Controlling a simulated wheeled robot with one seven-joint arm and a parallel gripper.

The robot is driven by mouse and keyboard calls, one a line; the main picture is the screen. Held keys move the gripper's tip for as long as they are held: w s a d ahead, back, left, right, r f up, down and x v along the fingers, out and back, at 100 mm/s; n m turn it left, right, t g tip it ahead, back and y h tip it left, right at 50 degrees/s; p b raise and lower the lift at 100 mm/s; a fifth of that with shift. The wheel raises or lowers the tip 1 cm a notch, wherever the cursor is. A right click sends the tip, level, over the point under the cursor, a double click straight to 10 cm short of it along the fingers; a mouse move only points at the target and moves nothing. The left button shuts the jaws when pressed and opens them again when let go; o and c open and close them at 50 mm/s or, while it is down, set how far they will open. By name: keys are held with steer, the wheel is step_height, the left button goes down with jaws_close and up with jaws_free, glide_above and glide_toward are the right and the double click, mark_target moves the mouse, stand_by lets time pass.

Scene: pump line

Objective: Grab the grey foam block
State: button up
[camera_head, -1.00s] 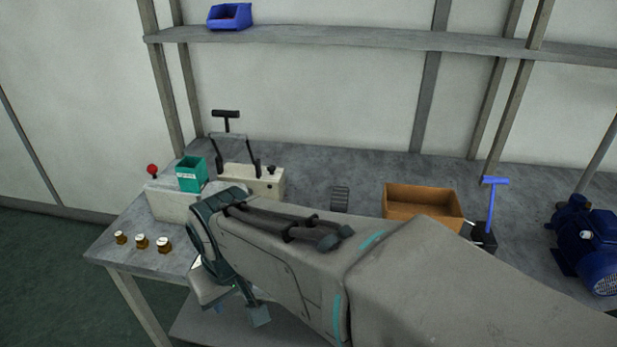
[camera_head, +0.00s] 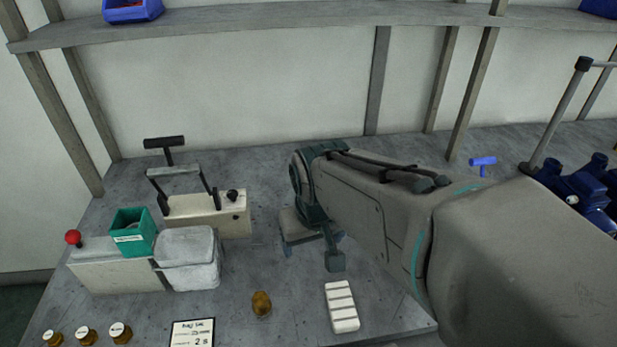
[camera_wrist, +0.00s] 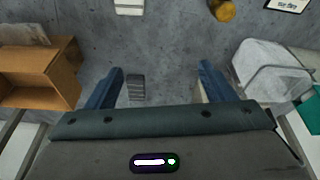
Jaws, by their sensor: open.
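A small dark grey ribbed block (camera_wrist: 136,88), which looks like the grey foam block, lies on the bench in the wrist view. It shows between my gripper's (camera_wrist: 161,72) two blue fingers, nearer the left one. The fingers are wide apart with nothing held. I cannot tell how far above the block they are. In the head view my gripper (camera_head: 314,257) hangs over the middle of the bench, and my arm hides the block there.
A brown box (camera_wrist: 38,65) stands left of the fingers in the wrist view. A white ribbed block (camera_head: 341,306) and a brown lump (camera_head: 261,304) lie in front. A blue motor (camera_head: 585,190) is at right.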

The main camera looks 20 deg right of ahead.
steer(key=w+d+f+m, duration=0.1)
steer(key=w+d+f, duration=0.15)
steer(key=w, duration=0.35)
steer(key=w+d+f+t, duration=0.1)
steer(key=w+d, duration=0.3)
steer(key=w, duration=0.3)
steer(key=w+d+f+m, duration=0.1)
steer(key=w+d+f, duration=0.15)
steer(key=w, duration=0.35)
steer(key=x, duration=0.2)
steer(key=b+x, duration=0.1)
steer(key=x, duration=0.1)
steer(key=d+x, duration=0.1)
steer(key=x, duration=0.2)
steer(key=shift+w+r+b, duration=0.2)
steer(key=shift+w+b, duration=0.1)
steer(key=shift+b, duration=0.05)
steer(key=shift+w+d+x, duration=0.1)
steer(key=shift+w+x, duration=0.05)
steer(key=shift+x, duration=1.45)
steer(key=shift+w+d+x, duration=0.1)
steer(key=shift+x, duration=1.45)
steer(key=shift+r, duration=0.1)
steer(key=shift+h, duration=0.3)
steer(key=c, duration=1)
